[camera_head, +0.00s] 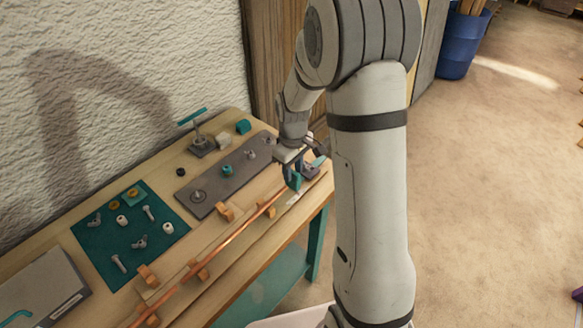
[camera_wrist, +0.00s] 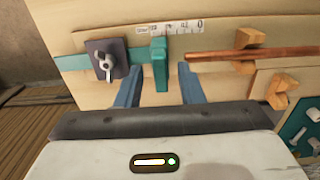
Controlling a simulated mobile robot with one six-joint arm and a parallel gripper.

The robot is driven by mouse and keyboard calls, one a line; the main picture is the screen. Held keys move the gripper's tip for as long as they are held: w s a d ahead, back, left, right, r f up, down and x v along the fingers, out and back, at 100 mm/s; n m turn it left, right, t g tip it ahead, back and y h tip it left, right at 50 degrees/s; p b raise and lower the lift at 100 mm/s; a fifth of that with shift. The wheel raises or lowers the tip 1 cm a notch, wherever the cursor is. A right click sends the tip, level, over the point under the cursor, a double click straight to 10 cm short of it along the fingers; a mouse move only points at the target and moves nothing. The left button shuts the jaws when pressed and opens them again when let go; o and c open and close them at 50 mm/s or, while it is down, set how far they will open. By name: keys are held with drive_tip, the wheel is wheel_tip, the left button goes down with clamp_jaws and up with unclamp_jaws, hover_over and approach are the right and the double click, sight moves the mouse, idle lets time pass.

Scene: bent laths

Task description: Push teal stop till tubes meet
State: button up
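The teal stop (camera_wrist: 160,64) is an upright block on a teal strip, beside a small white scale marked 0. It also shows in the head view (camera_head: 293,181), partly hidden by my gripper. My gripper (camera_wrist: 158,78) is open, with one blue-grey finger on each side of the stop and a visible gap to each. A copper tube (camera_wrist: 262,53) lies to the right of the stop, its near end apart from it. In the head view the copper tubing (camera_head: 235,234) runs along the bench on wooden supports.
A dark clamp block with a wing nut (camera_wrist: 105,62) sits on the strip left of the stop. Wooden supports (camera_wrist: 281,88) hold the tube. A green mat (camera_head: 98,243) with small hardware and a grey plate (camera_head: 212,192) lie behind the tubing.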

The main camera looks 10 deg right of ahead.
drive_tip(key=shift+f, duration=0.1)
drive_tip(key=shift+c, duration=0.5)
clamp_jaws()
drive_tip(key=shift+s, duration=0.1)
